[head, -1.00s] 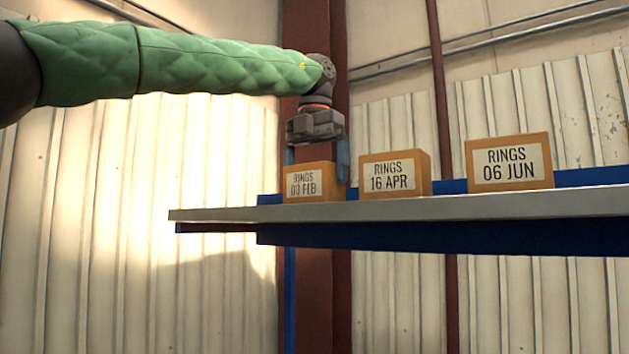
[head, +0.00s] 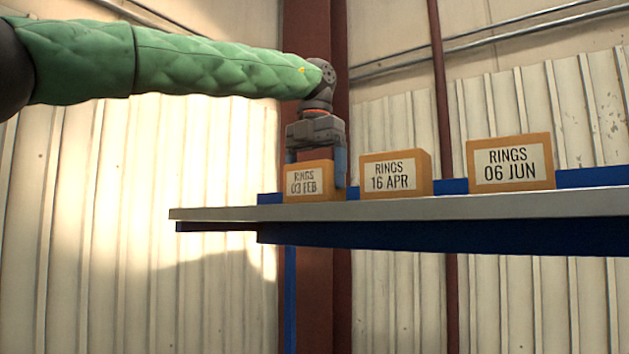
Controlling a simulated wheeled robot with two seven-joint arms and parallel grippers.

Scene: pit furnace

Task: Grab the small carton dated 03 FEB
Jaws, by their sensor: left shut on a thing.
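The small orange carton labelled RINGS 03 FEB (head: 309,182) stands upright at the left of the row on the shelf. My left gripper (head: 317,165) points down over it from above and is shut on it. One finger shows along the carton's right side; the other is mostly hidden behind its left part. The carton appears to rest on the shelf. My right gripper is not in view.
The carton RINGS 16 APR (head: 395,175) stands close to the right of my gripper, and the carton RINGS 06 JUN (head: 511,163) stands farther right. The pale shelf edge (head: 440,207) ends at the left. Above the cartons is free room.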

